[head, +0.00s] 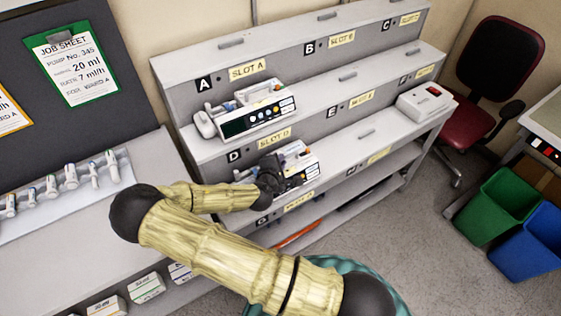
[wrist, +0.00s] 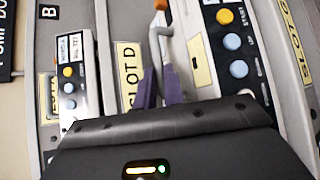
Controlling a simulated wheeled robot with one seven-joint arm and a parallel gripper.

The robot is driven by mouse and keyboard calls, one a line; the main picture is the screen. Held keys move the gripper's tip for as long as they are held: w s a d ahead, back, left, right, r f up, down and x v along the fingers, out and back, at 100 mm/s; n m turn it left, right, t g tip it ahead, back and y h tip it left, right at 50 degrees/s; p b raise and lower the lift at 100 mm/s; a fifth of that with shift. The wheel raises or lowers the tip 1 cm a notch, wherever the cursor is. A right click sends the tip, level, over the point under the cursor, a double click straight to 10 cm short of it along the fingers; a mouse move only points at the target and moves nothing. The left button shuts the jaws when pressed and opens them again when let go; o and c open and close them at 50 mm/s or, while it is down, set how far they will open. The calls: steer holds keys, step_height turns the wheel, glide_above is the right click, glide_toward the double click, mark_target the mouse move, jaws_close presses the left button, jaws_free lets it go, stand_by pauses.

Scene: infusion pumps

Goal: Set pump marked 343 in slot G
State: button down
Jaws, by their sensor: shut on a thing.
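My gripper (head: 270,181) is shut on the grey handle of a white and dark pump (head: 296,172). The pump is at the ledge between the slot D label (head: 274,138) and the slot G label (head: 299,201). I cannot tell whether it rests on the ledge or is just above it. In the wrist view my purple fingers (wrist: 160,88) are at the handle of this pump (wrist: 200,72), which has yellow and blue buttons. Its number is not readable. The slot G label (wrist: 292,40) shows beyond it, partly cut off.
Another pump (head: 254,115) stands on the ledge under the slot A label (head: 248,71). A white box with a red display (head: 427,103) sits at the right end. A red chair (head: 495,80), green bin (head: 500,205) and blue bin (head: 530,240) stand at right.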

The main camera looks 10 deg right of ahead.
steer(key=shift+f+b, duration=0.45)
steer(key=shift+f, duration=0.05)
stand_by(0.9)
steer(key=c, duration=1.4)
jaws_free()
steer(key=shift+s+f, duration=0.1)
steer(key=shift+f, duration=0.05)
steer(key=shift+s+a, duration=0.15)
steer(key=shift+a, duration=0.05)
steer(key=p+v, duration=0.2)
steer(key=v, duration=1.5)
